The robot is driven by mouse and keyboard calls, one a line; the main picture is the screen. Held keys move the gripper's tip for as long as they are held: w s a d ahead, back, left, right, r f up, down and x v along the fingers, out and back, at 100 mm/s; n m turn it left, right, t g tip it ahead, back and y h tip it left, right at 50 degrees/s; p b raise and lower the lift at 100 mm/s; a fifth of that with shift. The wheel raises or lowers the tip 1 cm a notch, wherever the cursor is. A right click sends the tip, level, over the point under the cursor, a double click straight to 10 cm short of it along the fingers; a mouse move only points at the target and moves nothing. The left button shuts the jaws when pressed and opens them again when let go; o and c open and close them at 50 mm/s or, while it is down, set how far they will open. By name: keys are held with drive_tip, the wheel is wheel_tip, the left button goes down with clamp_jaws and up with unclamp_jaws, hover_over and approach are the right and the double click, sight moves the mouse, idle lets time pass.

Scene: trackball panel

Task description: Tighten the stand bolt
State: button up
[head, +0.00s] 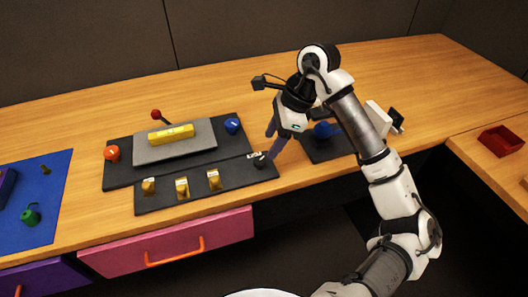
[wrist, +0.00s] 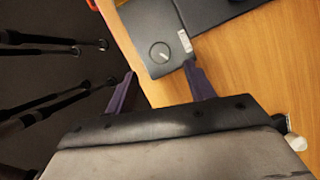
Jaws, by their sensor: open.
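I cannot make out for sure which part is the stand bolt. My gripper (head: 271,143) points down over the right end of the front black panel (head: 228,187), its purple fingers apart and empty. In the wrist view my gripper (wrist: 159,72) has a round dark knob (wrist: 160,52) with a light line just beyond the gap between its fingertips. The same knob (head: 260,161) shows in the head view beside a small white label. Whether a finger touches the panel is unclear. A blue ball (head: 322,130) sits on another dark panel (head: 318,151), partly behind my arm.
A grey plate holds a yellow bar (head: 171,134), with a red-tipped lever (head: 156,114), orange knob (head: 112,153) and blue knob (head: 232,125) around it. Yellow switches (head: 182,188) line the front panel. A pink drawer (head: 168,242) is below. The back tabletop is clear.

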sight(261, 160)
drive_tip(key=x, duration=0.6)
drive_tip(key=shift+a+f+p, duration=0.1)
drive_tip(key=shift+a+p, duration=0.05)
drive_tip(key=shift+p, duration=0.25)
drive_tip(key=c, duration=1)
